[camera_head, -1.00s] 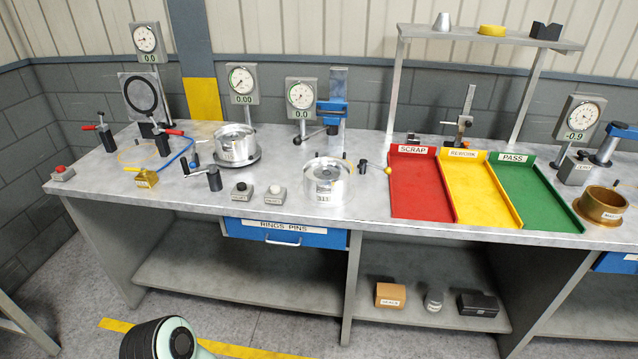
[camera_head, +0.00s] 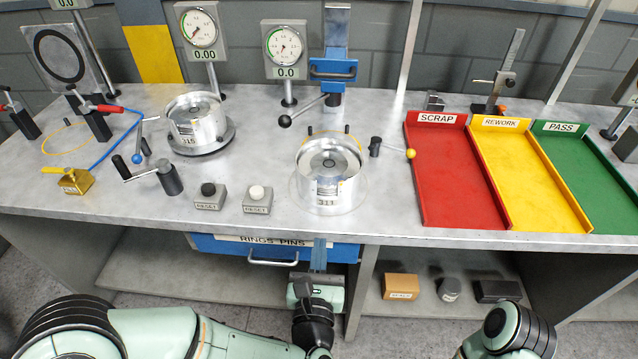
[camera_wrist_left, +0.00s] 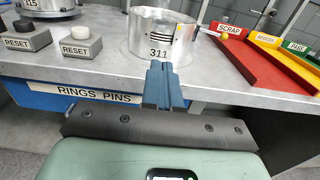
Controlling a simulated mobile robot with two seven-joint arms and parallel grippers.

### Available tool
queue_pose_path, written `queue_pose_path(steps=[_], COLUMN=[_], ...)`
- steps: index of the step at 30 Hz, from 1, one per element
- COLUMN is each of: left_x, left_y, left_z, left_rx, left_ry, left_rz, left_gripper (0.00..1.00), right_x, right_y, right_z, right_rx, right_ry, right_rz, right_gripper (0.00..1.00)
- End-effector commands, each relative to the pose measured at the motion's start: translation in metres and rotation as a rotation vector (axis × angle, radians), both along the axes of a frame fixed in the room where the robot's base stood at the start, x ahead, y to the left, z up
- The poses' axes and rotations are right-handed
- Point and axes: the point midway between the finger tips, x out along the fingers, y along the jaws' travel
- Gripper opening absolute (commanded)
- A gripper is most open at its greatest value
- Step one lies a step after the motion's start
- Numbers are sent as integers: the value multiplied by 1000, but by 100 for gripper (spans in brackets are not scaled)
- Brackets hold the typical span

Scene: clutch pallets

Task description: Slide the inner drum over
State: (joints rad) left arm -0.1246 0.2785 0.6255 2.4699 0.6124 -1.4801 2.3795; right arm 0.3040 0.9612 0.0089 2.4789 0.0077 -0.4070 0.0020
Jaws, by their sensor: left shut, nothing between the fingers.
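Two silver drums stand on the bench, and I cannot tell which is the inner one. The drum marked 311 (camera_head: 328,188) is at the middle, in a clear round holder, and also shows in the left wrist view (camera_wrist_left: 160,38). My right gripper is out of view.
Two reset buttons (camera_head: 210,198) and a crank handle (camera_head: 165,178) stand left of drum 311. A ball-ended lever (camera_head: 410,154) and the red scrap tray (camera_head: 440,180) are on the right. A blue drawer (camera_head: 222,246) hangs below.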

Motion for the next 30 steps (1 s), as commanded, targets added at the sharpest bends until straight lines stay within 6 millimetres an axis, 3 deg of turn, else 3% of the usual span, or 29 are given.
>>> queue_pose_path(steps=[5, 21, 30], left_x=[12, 118, 139], left_y=[0, 1, 0], left_z=[3, 3, 2], left_rx=[-21, -17, -16], left_ry=[-7, -6, -6], left_rz=[5, 5, 2], left_gripper=[0, 0, 0], right_x=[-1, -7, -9], right_y=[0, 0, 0], right_z=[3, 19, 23], right_rx=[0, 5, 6], right_ry=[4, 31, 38], right_rz=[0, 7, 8], right_gripper=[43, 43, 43])
